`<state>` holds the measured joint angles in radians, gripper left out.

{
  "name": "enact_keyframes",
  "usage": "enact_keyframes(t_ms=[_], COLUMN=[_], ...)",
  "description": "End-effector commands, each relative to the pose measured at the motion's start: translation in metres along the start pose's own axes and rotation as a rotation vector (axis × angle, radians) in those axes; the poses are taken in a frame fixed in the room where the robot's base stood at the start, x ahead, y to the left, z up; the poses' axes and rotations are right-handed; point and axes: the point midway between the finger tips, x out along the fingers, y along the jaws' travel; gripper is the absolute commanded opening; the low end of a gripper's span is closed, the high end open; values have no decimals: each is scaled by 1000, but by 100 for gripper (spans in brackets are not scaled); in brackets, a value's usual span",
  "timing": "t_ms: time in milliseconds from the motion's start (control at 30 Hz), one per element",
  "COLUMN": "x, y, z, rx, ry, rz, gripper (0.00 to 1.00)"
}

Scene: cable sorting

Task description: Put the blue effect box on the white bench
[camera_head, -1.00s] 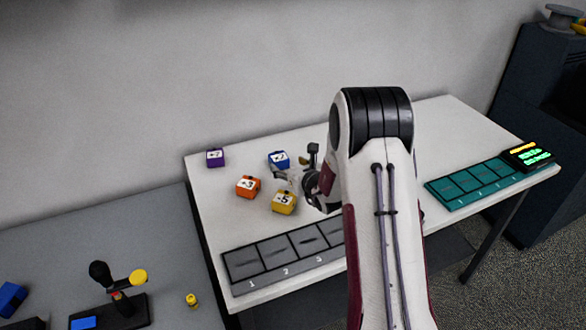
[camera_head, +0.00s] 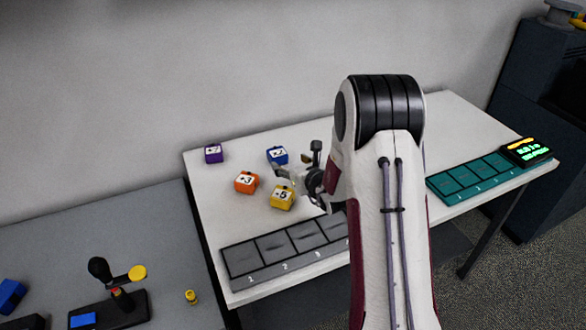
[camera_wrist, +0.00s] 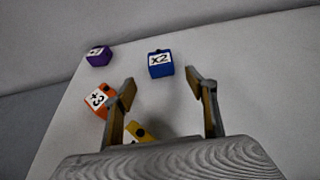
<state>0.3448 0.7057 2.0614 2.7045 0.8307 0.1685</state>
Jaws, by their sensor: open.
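The blue effect box (camera_head: 277,155), labelled x2, stands on the white bench (camera_head: 222,208), towards its back. It also shows in the wrist view (camera_wrist: 160,64), beyond my fingertips and roughly between their lines. My gripper (camera_head: 281,179) is open and empty, just in front of the blue box in the head view. In the wrist view my gripper (camera_wrist: 165,84) shows its two fingers spread apart, not touching the blue box. My arm covers the middle of the bench.
An orange box (camera_head: 246,182), a yellow box (camera_head: 282,197) and a purple box (camera_head: 213,153) stand close by on the bench. A grey slot tray (camera_head: 284,250) lies along the front edge. A teal slot tray (camera_head: 472,178) lies at the right. A grey table (camera_head: 60,245) adjoins at left.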

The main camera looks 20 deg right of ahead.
Motion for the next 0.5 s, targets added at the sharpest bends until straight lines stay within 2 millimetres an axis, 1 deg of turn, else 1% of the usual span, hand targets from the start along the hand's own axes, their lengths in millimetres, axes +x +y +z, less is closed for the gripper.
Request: enact_keyframes(t_ms=[167, 267, 367, 467, 500], x=[-3, -8, -17, -30, -37], y=[8, 21, 41, 66, 77], z=[8, 20, 37, 56, 64], rx=[-24, -67, -132, -219, -259], ry=[-8, -21, -40, -63, -74], rz=[21, 57, 112, 181, 212], gripper=[56, 56, 56, 56, 56])
